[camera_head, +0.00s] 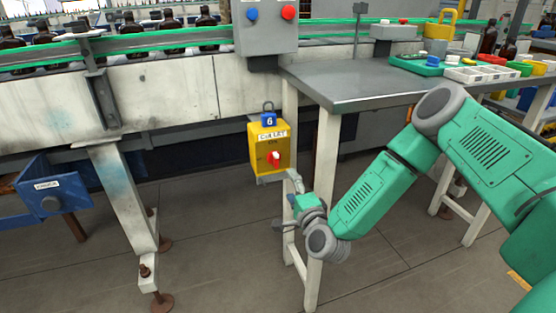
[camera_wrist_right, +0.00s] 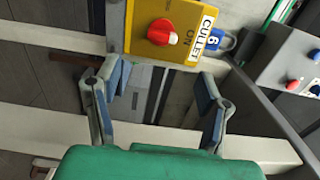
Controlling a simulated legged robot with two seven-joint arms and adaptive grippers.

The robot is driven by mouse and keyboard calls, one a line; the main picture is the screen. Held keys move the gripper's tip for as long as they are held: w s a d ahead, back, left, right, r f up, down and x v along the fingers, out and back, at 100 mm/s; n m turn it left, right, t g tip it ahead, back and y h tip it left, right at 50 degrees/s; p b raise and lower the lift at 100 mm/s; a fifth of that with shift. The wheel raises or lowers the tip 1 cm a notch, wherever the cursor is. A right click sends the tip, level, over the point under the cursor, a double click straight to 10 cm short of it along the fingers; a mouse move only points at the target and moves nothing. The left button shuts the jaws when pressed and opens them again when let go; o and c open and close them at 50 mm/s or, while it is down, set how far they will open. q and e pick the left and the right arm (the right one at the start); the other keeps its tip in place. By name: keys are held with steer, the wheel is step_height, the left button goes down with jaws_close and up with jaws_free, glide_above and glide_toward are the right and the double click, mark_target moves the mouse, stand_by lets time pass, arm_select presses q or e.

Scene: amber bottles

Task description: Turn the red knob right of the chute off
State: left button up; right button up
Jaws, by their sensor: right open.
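A red knob (camera_head: 274,158) sits on the front of a yellow box (camera_head: 258,141) below the conveyor, right of the blue chute (camera_head: 58,188). The knob also shows in the right wrist view (camera_wrist_right: 160,32); its white mark faces the word ON beside the CULLET label. My right gripper (camera_head: 282,203) is just below and in front of the box, apart from the knob. In the wrist view its two fingers (camera_wrist_right: 160,88) are spread with nothing between them, and the knob lies beyond their tips. My left gripper is not in view.
A blue padlock (camera_head: 269,119) numbered 6 hangs on top of the box. A grey table (camera_head: 350,84) and its legs stand close to my right arm. A grey button box (camera_head: 265,30) is above. Floor between the conveyor leg and table is clear.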

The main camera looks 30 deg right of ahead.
mark_target(277, 163)
steer(key=b+x, duration=0.1)
steer(key=x, duration=0.3)
steer(key=b+x, duration=0.1)
steer(key=x, duration=0.3)
steer(key=d+b+x, duration=0.1)
steer(key=x, duration=0.3)
steer(key=shift+s+f, duration=0.1)
steer(key=shift+f, duration=0.15)
steer(key=shift+w+a+r, duration=0.5)
steer(key=shift+w+a, duration=0.25)
steer(key=shift+w, duration=0.05)
steer(key=shift+a, duration=0.2)
steer(key=shift+d, duration=0.25)
steer(key=shift+c, duration=0.4)
steer(key=shift+d+f, duration=0.15)
steer(key=shift+d, duration=0.15)
steer(key=c, duration=0.7)
steer(key=shift+s+d+f, duration=0.1)
steer(key=shift+d, duration=0.2)
steer(key=c, duration=0.4)
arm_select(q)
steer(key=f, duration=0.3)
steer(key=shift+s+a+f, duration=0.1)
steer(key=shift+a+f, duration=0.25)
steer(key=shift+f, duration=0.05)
arm_select(e)
steer(key=shift+a, duration=0.1)
